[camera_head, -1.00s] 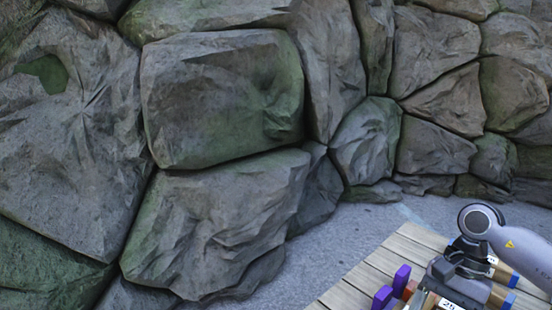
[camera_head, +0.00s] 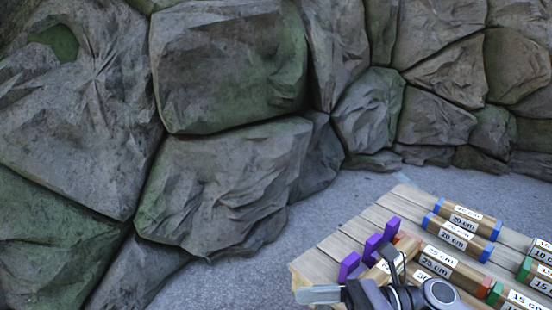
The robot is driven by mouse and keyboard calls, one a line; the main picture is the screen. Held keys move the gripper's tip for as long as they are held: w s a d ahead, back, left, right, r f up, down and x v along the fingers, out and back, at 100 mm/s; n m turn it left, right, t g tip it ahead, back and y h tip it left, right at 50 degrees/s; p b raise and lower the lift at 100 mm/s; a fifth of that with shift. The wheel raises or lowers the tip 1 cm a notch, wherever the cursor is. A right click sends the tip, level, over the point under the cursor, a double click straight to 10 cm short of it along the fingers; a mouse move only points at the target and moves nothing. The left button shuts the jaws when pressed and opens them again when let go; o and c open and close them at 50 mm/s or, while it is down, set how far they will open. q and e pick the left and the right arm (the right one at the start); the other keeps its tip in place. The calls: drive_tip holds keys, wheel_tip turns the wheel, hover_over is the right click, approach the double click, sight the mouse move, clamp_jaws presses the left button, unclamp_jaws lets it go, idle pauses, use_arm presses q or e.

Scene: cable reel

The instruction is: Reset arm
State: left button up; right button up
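My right gripper (camera_head: 350,291) is at the bottom edge, in front of the near edge of a wooden slatted table. A light grey finger-like part points left, and a dark looped part stands up beside it. Its opening is not clear, and I see nothing plainly held. Its arm joint (camera_head: 440,293) is just to the right, cut off by the frame. My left gripper is not in view.
The table (camera_head: 352,228) bears several brown rolls with coloured ends and length labels, such as a blue-ended 20 cm roll (camera_head: 458,239). Upright purple pieces (camera_head: 372,248) stand at left. A rock wall (camera_head: 230,70) rises behind grey ground (camera_head: 345,195).

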drive_tip(key=d+f+n+t+h, duration=0.55)
drive_tip(key=n+t, duration=0.25)
drive_tip(key=n, duration=0.9)
drive_tip(key=d+f+n+t+h, duration=0.4)
drive_tip(key=f+n+t+h, duration=0.3)
drive_tip(key=n, duration=0.9)
drive_tip(key=s+d+f+m+g+h+p, duration=0.1)
drive_tip(key=s+d+f+m+g+h, duration=0.3)
drive_tip(key=s+f+m, duration=0.55)
wheel_tip(320, 180, up, 14)
drive_tip(key=p, duration=1.6)
drive_tip(key=shift+s+d+n+y, duration=0.25)
drive_tip(key=shift+s+n+y, duration=0.1)
drive_tip(key=shift+n+y, duration=0.1)
